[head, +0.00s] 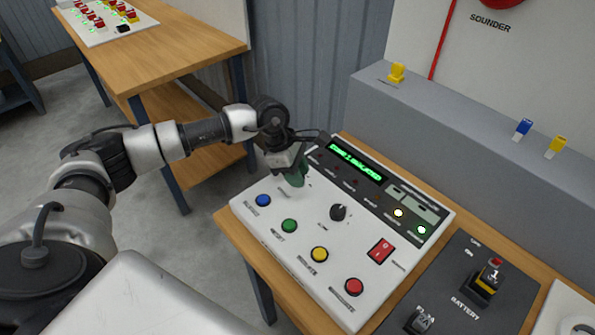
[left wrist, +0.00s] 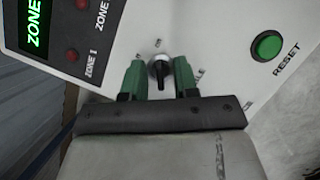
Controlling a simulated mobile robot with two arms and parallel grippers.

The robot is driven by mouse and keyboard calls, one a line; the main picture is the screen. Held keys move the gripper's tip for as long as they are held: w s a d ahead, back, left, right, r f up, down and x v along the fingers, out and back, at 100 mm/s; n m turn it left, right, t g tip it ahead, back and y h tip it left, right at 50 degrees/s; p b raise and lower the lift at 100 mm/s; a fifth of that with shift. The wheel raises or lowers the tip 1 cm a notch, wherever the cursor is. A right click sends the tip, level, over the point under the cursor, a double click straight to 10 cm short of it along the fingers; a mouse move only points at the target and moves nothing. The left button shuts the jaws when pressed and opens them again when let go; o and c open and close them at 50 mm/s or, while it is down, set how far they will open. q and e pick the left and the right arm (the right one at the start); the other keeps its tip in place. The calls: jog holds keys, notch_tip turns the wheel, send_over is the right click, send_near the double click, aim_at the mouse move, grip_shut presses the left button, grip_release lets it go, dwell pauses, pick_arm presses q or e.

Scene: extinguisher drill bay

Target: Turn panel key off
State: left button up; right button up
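The white control panel (head: 262,222) lies on a wooden bench, with a lit green display. My left gripper (head: 294,178) is over its upper left part, pointing down. In the left wrist view the panel key (left wrist: 159,68), a small dark key in a round silver switch, sits between the two green fingertips of my left gripper (left wrist: 160,76). The fingers are apart, with a gap on each side of the key. In the head view the gripper hides the key. My right gripper is in neither view.
The panel has a black knob (head: 338,212), a red rocker switch (head: 381,250), and blue, green (head: 289,226), yellow and red buttons close by. A dark battery plate (head: 462,290) lies to the right. A grey ledge (head: 440,115) runs behind. Another bench (head: 165,45) stands at the back left.

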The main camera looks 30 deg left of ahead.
pick_arm(q)
jog(key=c, duration=0.5)
grip_shut()
